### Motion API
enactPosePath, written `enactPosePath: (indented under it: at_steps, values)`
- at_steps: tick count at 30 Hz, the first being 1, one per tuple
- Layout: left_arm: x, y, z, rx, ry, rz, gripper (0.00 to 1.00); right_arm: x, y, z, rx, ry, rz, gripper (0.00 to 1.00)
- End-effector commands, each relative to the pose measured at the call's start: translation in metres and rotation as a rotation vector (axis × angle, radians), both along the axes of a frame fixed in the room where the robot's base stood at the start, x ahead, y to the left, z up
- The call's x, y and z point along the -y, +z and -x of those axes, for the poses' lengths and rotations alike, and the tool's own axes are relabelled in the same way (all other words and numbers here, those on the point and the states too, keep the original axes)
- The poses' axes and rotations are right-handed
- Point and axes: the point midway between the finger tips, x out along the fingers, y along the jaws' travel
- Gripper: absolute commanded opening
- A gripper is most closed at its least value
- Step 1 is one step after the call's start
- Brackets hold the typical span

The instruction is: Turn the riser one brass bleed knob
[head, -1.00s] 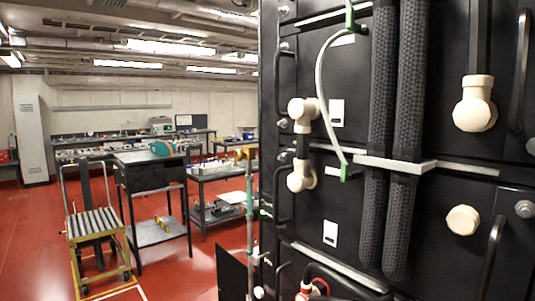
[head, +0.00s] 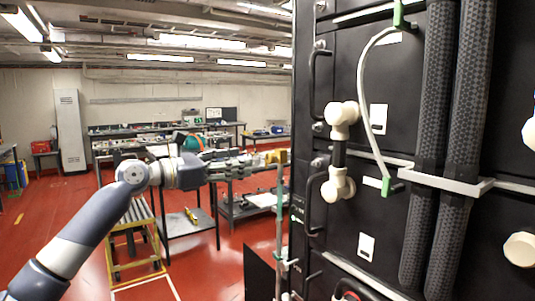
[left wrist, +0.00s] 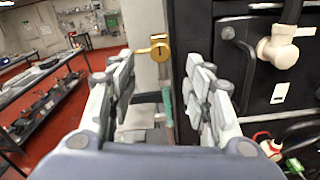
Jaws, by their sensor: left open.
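The brass bleed knob (left wrist: 158,48) shows in the left wrist view as a gold disc with a short bar to its left, ahead of my fingertips and roughly between them. In the head view a brass-yellow part (head: 277,156) shows just beyond the gripper, at the top of a thin greenish riser pipe (head: 279,220) beside the black rack. My left gripper (left wrist: 163,72) is open and empty. In the head view it (head: 256,163) reaches right towards the brass part and appears apart from it. My right gripper is not in view.
The black battery rack (head: 350,225) stands close on the right, with white elbow fittings (head: 342,113), handles and thick braided hoses (head: 437,120). A yellow-framed cart (head: 135,245) and workbenches stand behind my arm. Red floor (head: 205,270) is open at the lower left.

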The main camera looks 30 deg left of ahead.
Motion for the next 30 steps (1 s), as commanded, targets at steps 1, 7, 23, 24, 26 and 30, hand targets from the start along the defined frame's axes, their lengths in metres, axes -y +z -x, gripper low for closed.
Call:
enactPosePath:
  at_steps: [1, 7, 23, 24, 26, 30]
  values:
    - [0.004, 0.008, -0.006, 0.003, -0.003, 0.000, 0.46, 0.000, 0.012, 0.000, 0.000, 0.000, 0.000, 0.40]
    - [0.016, 0.008, -0.036, 0.003, -0.002, 0.001, 0.46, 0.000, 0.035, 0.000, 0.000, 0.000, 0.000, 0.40]
    - [0.034, 0.001, -0.081, 0.002, 0.001, -0.002, 0.46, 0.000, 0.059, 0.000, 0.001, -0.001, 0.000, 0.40]
    - [0.034, 0.001, -0.081, 0.002, 0.001, -0.002, 0.46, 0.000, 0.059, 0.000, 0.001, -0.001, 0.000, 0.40]
    - [0.034, 0.000, -0.081, 0.002, 0.001, -0.004, 0.46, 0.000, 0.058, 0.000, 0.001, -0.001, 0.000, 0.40]
    - [0.033, 0.000, -0.081, 0.002, 0.001, -0.004, 0.39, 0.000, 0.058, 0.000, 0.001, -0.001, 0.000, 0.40]
